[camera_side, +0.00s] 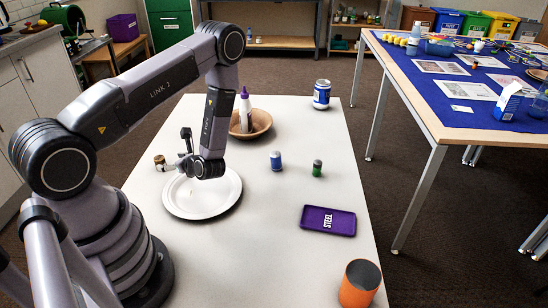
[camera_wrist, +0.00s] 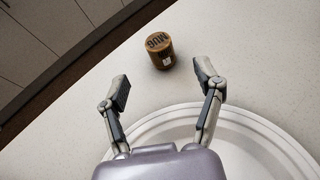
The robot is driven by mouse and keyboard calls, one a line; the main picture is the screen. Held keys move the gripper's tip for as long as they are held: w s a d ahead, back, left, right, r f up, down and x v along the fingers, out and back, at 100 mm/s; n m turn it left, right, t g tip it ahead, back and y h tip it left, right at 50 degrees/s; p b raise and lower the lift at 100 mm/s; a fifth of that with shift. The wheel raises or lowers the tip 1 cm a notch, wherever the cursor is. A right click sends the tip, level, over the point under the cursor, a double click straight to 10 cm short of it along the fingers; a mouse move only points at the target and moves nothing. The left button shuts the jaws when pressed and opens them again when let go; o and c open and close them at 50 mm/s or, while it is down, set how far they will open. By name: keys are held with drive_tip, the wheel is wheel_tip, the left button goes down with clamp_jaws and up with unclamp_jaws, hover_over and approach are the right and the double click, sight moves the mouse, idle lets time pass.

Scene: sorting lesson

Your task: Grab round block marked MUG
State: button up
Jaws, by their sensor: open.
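The round block marked MUG (camera_wrist: 160,50) is a short brown cylinder with dark letters on its top. It stands on the table beyond my fingertips in the wrist view, nearer the right finger. In the side view the brown block (camera_side: 160,163) stands just left of the white plate. My gripper (camera_wrist: 163,86) is open and empty, with the block ahead of its fingers and not between them. In the side view my gripper (camera_side: 184,148) is above the far left part of the plate, close to the block.
The white plate (camera_side: 202,212) lies under my gripper. A wooden bowl (camera_side: 262,123) with a bottle stands behind.

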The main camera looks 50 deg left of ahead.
sight(162, 161)
drive_tip(key=x, duration=0.8)
drive_tip(key=shift+a, duration=0.1)
drive_tip(key=c, duration=1)
